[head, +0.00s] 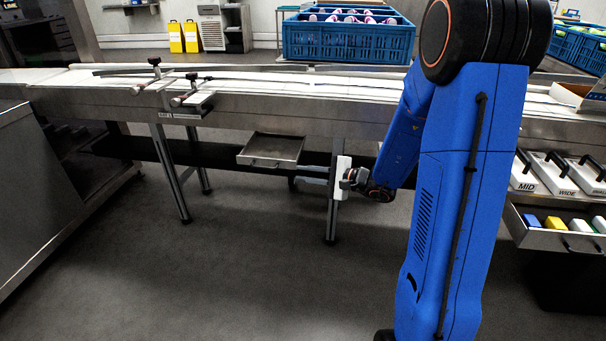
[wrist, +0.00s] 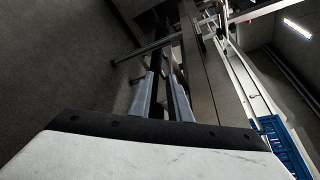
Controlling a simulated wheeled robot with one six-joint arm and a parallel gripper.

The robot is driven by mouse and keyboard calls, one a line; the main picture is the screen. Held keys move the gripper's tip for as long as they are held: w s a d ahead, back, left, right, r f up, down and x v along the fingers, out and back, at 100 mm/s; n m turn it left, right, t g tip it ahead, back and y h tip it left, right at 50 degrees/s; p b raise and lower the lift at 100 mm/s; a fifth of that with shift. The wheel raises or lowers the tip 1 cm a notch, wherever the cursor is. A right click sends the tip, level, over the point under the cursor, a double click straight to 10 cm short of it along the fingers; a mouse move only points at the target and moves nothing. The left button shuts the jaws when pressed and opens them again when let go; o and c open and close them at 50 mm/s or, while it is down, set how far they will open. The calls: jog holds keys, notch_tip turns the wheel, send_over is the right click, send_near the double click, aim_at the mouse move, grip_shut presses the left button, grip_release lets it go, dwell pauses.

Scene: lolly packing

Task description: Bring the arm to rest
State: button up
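My blue arm (head: 450,200) reaches down in front of the conveyor in the head view, with its lower part angled to the left. My gripper (head: 306,173) points left below the conveyor's front edge, beside a conveyor leg. In the wrist view my gripper (wrist: 164,76) shows two grey fingers with a gap between them. Nothing is held between them. The white gripper body fills the bottom of that view.
The conveyor (head: 250,101) runs across the head view. A small metal tray (head: 272,150) hangs below it, just left of my fingertips. A blue crate (head: 348,42) stands behind. A drawer (head: 545,236) with coloured blocks is at the right. The floor in front is clear.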

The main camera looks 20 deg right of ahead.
jog(key=s+a+r+n+g, duration=0.3)
jog(key=s+a+n+g, duration=0.15)
jog(key=s, duration=0.55)
jog(key=s+a+r+n+g, duration=0.35)
jog(key=s+a+n, duration=0.2)
jog(key=s, duration=0.45)
jog(key=s+d+r+n+h, duration=0.1)
jog(key=s+d+n+h, duration=0.2)
jog(key=s+d+h, duration=0.2)
jog(key=s+d+r+n+t+h, duration=0.1)
jog(key=s+d+h, duration=0.4)
jog(key=s, duration=0.5)
jog(key=shift+s+d+r+n, duration=0.4)
jog(key=shift+d+n, duration=0.5)
jog(key=shift+d, duration=0.25)
jog(key=shift+d, duration=0.1)
